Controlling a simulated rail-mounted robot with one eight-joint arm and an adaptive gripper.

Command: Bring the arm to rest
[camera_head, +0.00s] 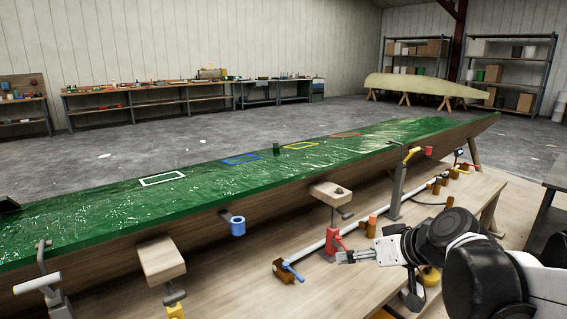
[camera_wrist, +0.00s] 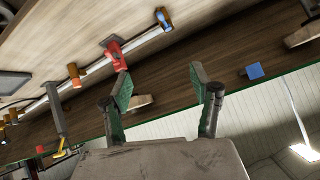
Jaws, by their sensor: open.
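My gripper (camera_head: 347,257) is at the lower right in the head view, extended leftward from my arm, low beside the near side of the green-topped hull mould (camera_head: 262,172). In the wrist view my gripper (camera_wrist: 160,84) has its two fingers wide apart with nothing between them. The wrist view looks tilted, with the mould's wooden side behind the fingers. A red clamp part (camera_head: 330,246) stands close to the fingertips in the head view; I cannot tell whether they touch. It also shows beyond the left finger in the wrist view (camera_wrist: 114,50).
A white pipe (camera_head: 311,248) with a blue-handled valve (camera_head: 290,268) runs along the wooden bench. Wooden clamp blocks (camera_head: 162,260) and a blue cup-like part (camera_head: 237,226) jut from the mould's side. Coloured frames, including a yellow one (camera_head: 301,146), lie on the green top. Shelves (camera_head: 506,68) stand far back.

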